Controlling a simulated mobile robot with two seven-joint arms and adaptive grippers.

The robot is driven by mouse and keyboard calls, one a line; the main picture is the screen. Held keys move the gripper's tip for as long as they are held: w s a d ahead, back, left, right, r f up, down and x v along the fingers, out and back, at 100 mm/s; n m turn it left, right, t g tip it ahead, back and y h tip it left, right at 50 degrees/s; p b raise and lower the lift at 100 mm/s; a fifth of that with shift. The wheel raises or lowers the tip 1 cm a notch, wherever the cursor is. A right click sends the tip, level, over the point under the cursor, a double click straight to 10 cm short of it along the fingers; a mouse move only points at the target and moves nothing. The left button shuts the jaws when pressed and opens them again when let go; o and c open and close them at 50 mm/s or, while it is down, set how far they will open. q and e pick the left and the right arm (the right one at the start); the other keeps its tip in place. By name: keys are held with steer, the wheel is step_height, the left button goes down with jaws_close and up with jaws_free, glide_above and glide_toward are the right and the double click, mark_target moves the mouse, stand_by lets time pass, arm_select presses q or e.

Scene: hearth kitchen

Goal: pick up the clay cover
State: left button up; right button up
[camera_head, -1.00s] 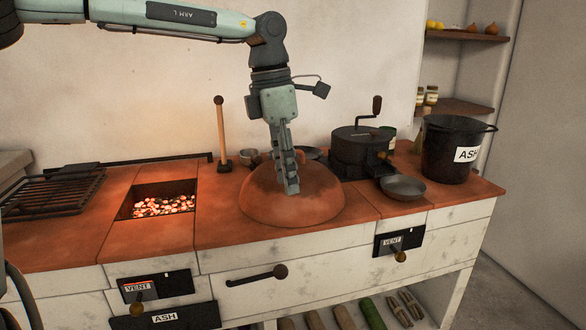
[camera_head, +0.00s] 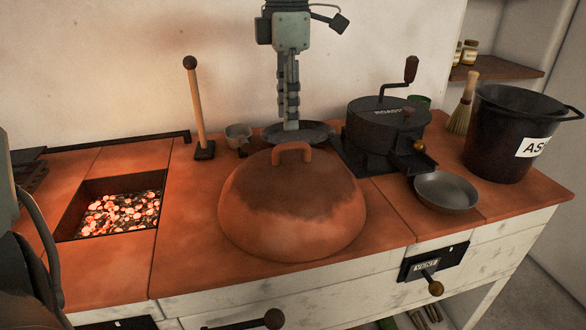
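The clay cover (camera_head: 290,212) is a wide reddish-brown dome with a darker sooty top and a loop handle (camera_head: 292,148). It sits on the tiled counter in the middle of the head view. My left gripper (camera_head: 291,122) points straight down, its tips just above the handle in the picture, with a visible gap between them. It holds nothing that I can see. Its fingers show edge-on, one behind the other, so their opening is hidden. My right gripper is not in view.
A pit of glowing embers (camera_head: 120,213) lies left of the cover. A wooden-handled tool (camera_head: 195,105) and small cup (camera_head: 238,136) stand behind it. A black crank roaster (camera_head: 385,130), shallow pan (camera_head: 447,190) and ash bucket (camera_head: 510,135) stand right. A dark pan (camera_head: 312,131) is behind.

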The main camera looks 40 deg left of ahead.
mark_target(292, 145)
arm_select(q)
steer(key=f, duration=0.7)
steer(key=shift+d+f, duration=0.35)
jaws_close()
steer(key=shift+w+r, duration=0.15)
